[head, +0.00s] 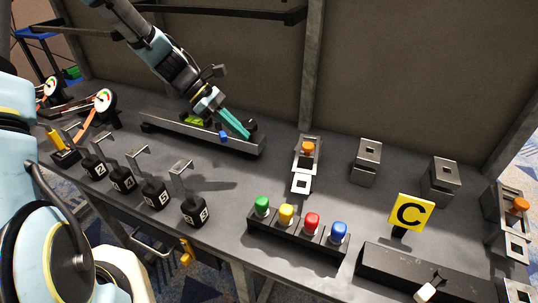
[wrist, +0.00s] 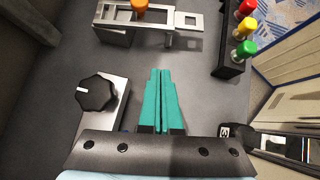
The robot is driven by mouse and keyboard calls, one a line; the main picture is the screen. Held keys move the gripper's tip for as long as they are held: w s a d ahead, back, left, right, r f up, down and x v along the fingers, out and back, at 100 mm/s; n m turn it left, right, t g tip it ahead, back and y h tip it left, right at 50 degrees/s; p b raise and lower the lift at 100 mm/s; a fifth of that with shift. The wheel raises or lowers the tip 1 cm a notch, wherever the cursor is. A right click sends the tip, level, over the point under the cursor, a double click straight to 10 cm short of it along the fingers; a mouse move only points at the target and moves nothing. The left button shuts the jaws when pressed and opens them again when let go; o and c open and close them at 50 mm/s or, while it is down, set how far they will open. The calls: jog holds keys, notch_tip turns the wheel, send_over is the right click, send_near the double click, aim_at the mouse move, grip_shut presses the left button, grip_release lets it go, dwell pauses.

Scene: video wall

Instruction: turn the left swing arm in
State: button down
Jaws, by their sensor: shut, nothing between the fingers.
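The left of two metal frames with an orange knob stands right of centre on the bench in the head view; it looks like the left swing arm (head: 301,166). A light square plate with a hole sticks out from its near end. The same frame shows at the top of the wrist view (wrist: 115,27), with its orange knob cut by the edge and its square plate to the right. My gripper (head: 247,136) has its teal fingers shut and empty, left of the frame and apart from it. The fingers point toward the frame in the wrist view (wrist: 161,70).
A black dial (wrist: 97,92) on a grey rail (head: 180,131) lies close beside my fingers. Coloured buttons on a black box (head: 292,237) stand in front of the frame. Holed metal blocks (head: 366,164) and a yellow C sign (head: 410,212) are to the right. Hooked numbered blocks (head: 195,210) line the front left.

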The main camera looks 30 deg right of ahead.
dwell(0.3)
jog(key=p+x, duration=0.2)
jog(key=x, duration=0.7)
jog(key=shift+s+d+f, duration=0.15)
jog(key=shift+s+f, duration=0.1)
jog(key=shift+s, duration=0.05)
jog(key=shift+s+d+p, duration=0.65)
jog(key=shift+s+d, duration=0.2)
jog(key=shift+s, duration=0.05)
jog(key=shift+s+d+f, duration=0.1)
jog(key=shift+s+d, duration=0.4)
jog(key=shift+d, duration=0.05)
